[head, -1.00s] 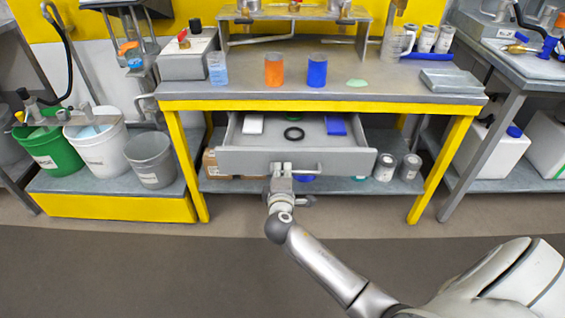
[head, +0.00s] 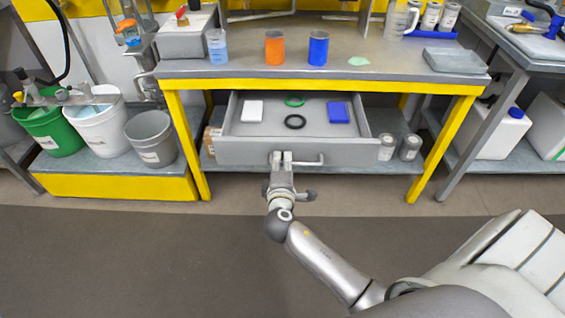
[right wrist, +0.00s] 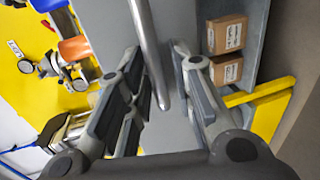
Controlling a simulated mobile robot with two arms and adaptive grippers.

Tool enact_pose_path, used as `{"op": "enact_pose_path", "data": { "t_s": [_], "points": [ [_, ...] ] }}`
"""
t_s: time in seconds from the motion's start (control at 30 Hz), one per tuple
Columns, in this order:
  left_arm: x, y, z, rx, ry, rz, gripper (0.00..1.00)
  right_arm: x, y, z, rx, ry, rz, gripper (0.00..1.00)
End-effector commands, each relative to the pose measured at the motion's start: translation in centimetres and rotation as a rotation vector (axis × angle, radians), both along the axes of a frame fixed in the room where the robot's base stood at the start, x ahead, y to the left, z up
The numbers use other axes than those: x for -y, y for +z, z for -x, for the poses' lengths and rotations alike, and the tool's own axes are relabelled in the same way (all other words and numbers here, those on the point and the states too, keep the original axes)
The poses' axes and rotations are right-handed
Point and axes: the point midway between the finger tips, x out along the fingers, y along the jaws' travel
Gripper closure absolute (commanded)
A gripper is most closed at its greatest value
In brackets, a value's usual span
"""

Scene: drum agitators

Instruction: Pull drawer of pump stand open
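The pump stand (head: 320,86) is a grey-topped bench with a yellow frame. Its grey drawer (head: 240,152) stands pulled out below the top. A white block, a black ring, a green ring and a blue block lie inside it. A bar handle (head: 308,161) is on the drawer front. My right gripper (head: 282,158) is at the left end of this handle. In the right wrist view, the handle bar (right wrist: 147,40) runs between the fingers of the right gripper (right wrist: 157,52), with space visible beside the bar. My left gripper is not in view.
Beakers with blue (head: 217,46) and orange (head: 275,48) contents and a blue one (head: 318,48) stand on the bench top. Buckets stand on a low platform (head: 120,187) at the left. Grey cans stand on the lower shelf. The floor (head: 150,260) in front is clear.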

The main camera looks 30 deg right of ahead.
Motion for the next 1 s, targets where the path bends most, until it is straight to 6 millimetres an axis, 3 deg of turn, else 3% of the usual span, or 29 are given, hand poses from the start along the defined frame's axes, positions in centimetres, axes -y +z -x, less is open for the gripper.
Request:
{"op": "enact_pose_path", "data": {
  "t_s": [0.33, 0.47, 0.8, 1.0],
  "points": [
    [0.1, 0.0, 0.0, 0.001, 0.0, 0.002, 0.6, 0.0, 0.1, 0.1, 0.001, 0.0, -0.002, 0.68],
    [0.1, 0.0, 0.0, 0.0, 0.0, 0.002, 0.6, -0.6, 0.2, 1.0, 0.0, 0.001, -0.002, 0.68],
    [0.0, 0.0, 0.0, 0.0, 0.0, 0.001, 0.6, -4.2, 1.6, 6.8, -0.001, 0.0, -0.004, 0.68],
    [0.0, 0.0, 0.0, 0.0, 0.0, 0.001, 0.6, -5.7, 2.2, 9.2, 0.0, 0.0, -0.001, 0.68]
  ]
}}
